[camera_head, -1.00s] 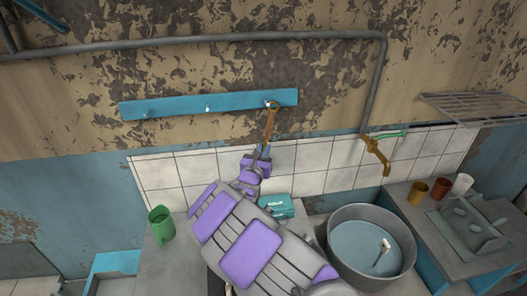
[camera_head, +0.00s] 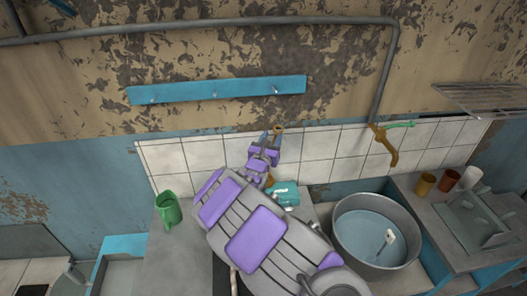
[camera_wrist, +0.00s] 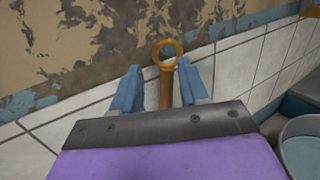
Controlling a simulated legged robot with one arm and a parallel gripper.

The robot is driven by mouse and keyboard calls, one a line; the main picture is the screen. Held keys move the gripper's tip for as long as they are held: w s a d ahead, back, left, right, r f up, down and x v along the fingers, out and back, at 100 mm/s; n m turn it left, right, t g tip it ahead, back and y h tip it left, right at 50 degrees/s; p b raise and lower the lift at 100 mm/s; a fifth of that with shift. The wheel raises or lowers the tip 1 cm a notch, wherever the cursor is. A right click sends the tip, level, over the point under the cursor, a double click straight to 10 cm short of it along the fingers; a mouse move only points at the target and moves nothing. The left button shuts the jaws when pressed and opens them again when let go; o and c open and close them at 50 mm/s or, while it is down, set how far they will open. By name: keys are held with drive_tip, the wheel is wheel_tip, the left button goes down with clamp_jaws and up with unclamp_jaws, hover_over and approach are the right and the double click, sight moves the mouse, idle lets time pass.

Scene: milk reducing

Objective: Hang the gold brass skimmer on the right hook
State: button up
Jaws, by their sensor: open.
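The gold brass skimmer (camera_head: 278,130) has its ring end up, in front of the tiles. The ring is clearly below and apart from the right hook (camera_head: 276,89) on the blue board. My gripper (camera_head: 270,141) is open around the handle. In the wrist view the skimmer handle (camera_wrist: 166,88) stands between the two blue fingers, with a gap on each side, and the ring rises above the fingertips. Its lower part is mostly hidden behind my gripper and arm; what supports it cannot be seen.
The blue hook board (camera_head: 185,92) is otherwise empty. A green mug (camera_head: 168,209) stands left on the counter. A teal box (camera_head: 285,194) sits just right of my gripper. A large grey basin (camera_head: 345,236) and a brass tap (camera_head: 385,143) are at the right.

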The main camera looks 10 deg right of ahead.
drive_tip(key=a+p+v, duration=0.1)
drive_tip(key=p+v, duration=0.1)
drive_tip(key=v, duration=1.5)
drive_tip(key=s+d+r+m+g+h, duration=0.3)
drive_tip(key=d+r+m+h, duration=0.15)
drive_tip(key=d, duration=0.35)
drive_tip(key=s+d+r+m+g+h, duration=0.3)
drive_tip(key=d+r+m, duration=0.2)
drive_tip(key=d+m, duration=0.15)
drive_tip(key=s+d+m+g, duration=1)
drive_tip(key=s+d, duration=0.1)
drive_tip(key=s, duration=0.4)
drive_tip(key=s+a+f+m+g+y, duration=0.25)
drive_tip(key=s+m+y, duration=0.4)
drive_tip(key=s, duration=0.55)
drive_tip(key=s+a+m+y, duration=0.1)
drive_tip(key=s+a+y, duration=0.3)
drive_tip(key=a, duration=0.3)
drive_tip(key=s+a+f+m+y, duration=0.1)
drive_tip(key=s+a+m+y, duration=0.1)
drive_tip(key=s+a+y, duration=0.2)
drive_tip(key=a+y, duration=0.1)
drive_tip(key=a, duration=0.2)
drive_tip(key=shift+f, duration=0.25)
